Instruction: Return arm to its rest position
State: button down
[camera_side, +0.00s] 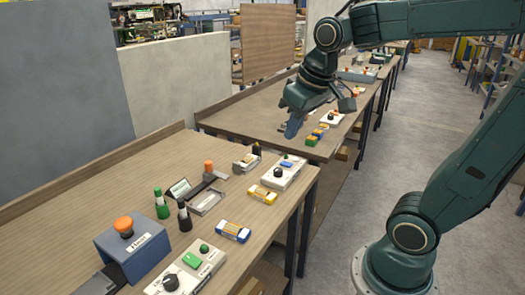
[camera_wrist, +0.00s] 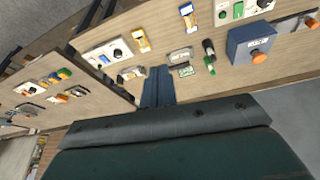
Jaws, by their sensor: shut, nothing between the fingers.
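My gripper (camera_side: 292,128) hangs in the air in front of the far bench in the side view, its blue-grey fingers pointing down. The fingers are together and empty. In the wrist view the closed fingers (camera_wrist: 158,86) show at the centre, over the edge region between the two benches, apart from every object there. My arm reaches in from the right, bent, with the gripper away from the near bench (camera_side: 75,225).
The far bench (camera_side: 250,112) bears similar items. A grey wall (camera_side: 180,85) stands behind; the floor aisle is clear.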

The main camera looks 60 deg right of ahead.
jog(key=s+a+f+n+t, duration=0.1)
jog(key=s+a, duration=0.4)
jog(key=s, duration=0.4)
jog(key=shift+f+n+t+y, duration=0.3)
jog(key=shift+f, duration=0.1)
